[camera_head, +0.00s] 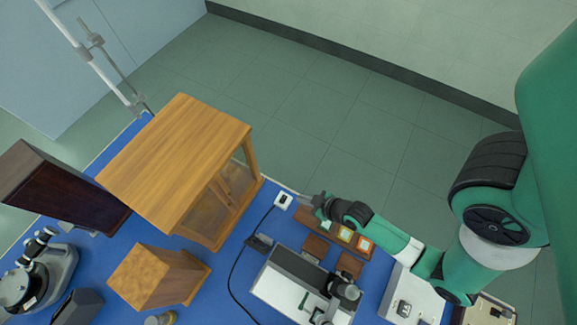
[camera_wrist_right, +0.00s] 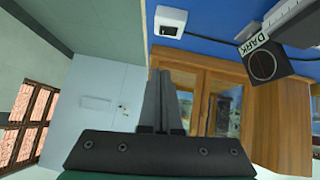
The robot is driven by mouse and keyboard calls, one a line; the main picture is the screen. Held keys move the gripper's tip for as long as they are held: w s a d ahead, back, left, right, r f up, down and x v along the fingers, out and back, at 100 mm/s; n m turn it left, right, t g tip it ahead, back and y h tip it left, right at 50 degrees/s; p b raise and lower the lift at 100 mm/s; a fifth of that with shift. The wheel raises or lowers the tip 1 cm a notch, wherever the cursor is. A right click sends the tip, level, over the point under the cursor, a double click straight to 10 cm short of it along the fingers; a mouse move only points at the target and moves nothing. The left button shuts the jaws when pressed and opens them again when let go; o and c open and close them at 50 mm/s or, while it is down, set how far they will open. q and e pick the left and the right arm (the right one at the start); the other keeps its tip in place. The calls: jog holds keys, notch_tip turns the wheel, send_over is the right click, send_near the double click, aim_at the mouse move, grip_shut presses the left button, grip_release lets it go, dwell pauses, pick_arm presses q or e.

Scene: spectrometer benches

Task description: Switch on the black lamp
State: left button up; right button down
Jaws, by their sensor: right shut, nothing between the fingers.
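A small white box with a black rocker switch (camera_head: 284,200) sits at the blue bench's far edge, and a black cable runs from it across the bench. It also shows in the right wrist view (camera_wrist_right: 170,21), just beyond my fingertips. My right gripper (camera_head: 303,197) is shut and empty, close to the right of this box; I cannot tell whether they touch. Its two fingers show together in the wrist view (camera_wrist_right: 160,78). No black lamp can be made out for certain, and whether it is lit cannot be told. My left gripper is out of view.
A wooden cabinet with glass doors (camera_head: 180,165) stands left of the switch box. A black-and-white instrument (camera_head: 290,283) and a wooden rack with coloured squares (camera_head: 345,235) stand nearby. A dark box labelled DARK (camera_wrist_right: 262,58) shows in the wrist view. Floor lies beyond the edge.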

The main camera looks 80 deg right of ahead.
jog(key=b, duration=0.2)
send_over(281, 198)
jog(key=s, duration=0.3)
notch_tip(281, 198, down, 6)
jog(key=shift+a+f, duration=0.15)
jog(key=f, duration=0.1)
jog(key=f+b, duration=0.1)
jog(key=shift+d+f, duration=0.2)
jog(key=shift+f, duration=0.75)
jog(key=shift+f+b, duration=0.45)
jog(key=shift+b, duration=0.15)
jog(key=shift+s+d, duration=0.15)
jog(key=shift+s, duration=0.05)
jog(key=shift+w+a+r+p, duration=0.15)
jog(key=shift+a+r+p, duration=0.15)
jog(key=shift+p, duration=0.4)
jog(key=shift+w+a, duration=0.15)
jog(key=shift+a, duration=0.35)
